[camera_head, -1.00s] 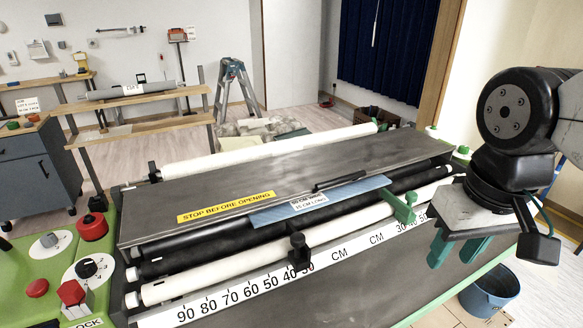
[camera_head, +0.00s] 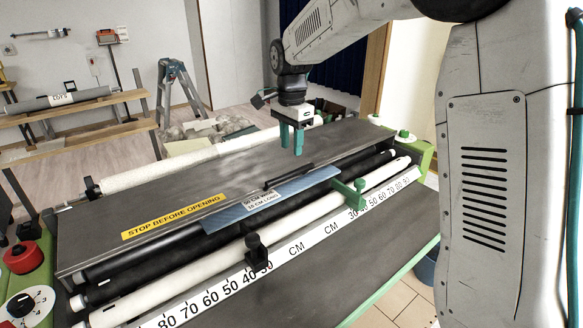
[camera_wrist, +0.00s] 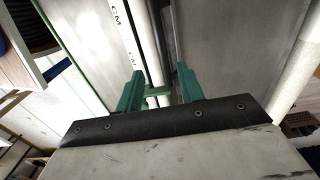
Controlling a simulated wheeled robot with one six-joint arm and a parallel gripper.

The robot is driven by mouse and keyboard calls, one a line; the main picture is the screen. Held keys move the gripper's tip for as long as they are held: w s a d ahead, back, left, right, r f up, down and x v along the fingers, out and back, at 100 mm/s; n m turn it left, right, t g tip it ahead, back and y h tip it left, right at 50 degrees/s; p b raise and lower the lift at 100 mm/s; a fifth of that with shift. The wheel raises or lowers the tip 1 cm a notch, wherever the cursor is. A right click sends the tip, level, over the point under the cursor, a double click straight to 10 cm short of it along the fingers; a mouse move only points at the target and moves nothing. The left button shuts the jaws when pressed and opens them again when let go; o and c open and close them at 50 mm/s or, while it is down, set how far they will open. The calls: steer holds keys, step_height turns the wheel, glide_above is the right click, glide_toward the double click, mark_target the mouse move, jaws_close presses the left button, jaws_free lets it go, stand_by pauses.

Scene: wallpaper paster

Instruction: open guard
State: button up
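The guard (camera_head: 200,175) is a long dark grey flat cover on the pasting machine, lying closed over the rollers. It bears a yellow "STOP BEFORE OPENING" label (camera_head: 172,215). A black handle (camera_head: 287,178) lies near its front edge, beside a blue strip (camera_head: 270,198). My gripper (camera_head: 292,138) hangs above the far right part of the guard, fingers down, apart from it and empty. In the wrist view its green fingers (camera_wrist: 160,92) are spread, with the guard's grey surface (camera_wrist: 225,45) behind and right of them.
A green slider (camera_head: 350,193) and a black slider (camera_head: 257,250) stick up along the front roller and the CM scale (camera_head: 300,250). A red knob (camera_head: 22,257) and a dial (camera_head: 22,305) are at the left end. A stepladder (camera_head: 180,85) stands behind.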

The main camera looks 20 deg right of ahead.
mark_target(291, 172)
steer(key=shift+w+f, duration=0.25)
steer(key=shift+f, duration=0.15)
step_height(291, 172, down, 7)
steer(key=shift+f, duration=0.15)
jaws_close()
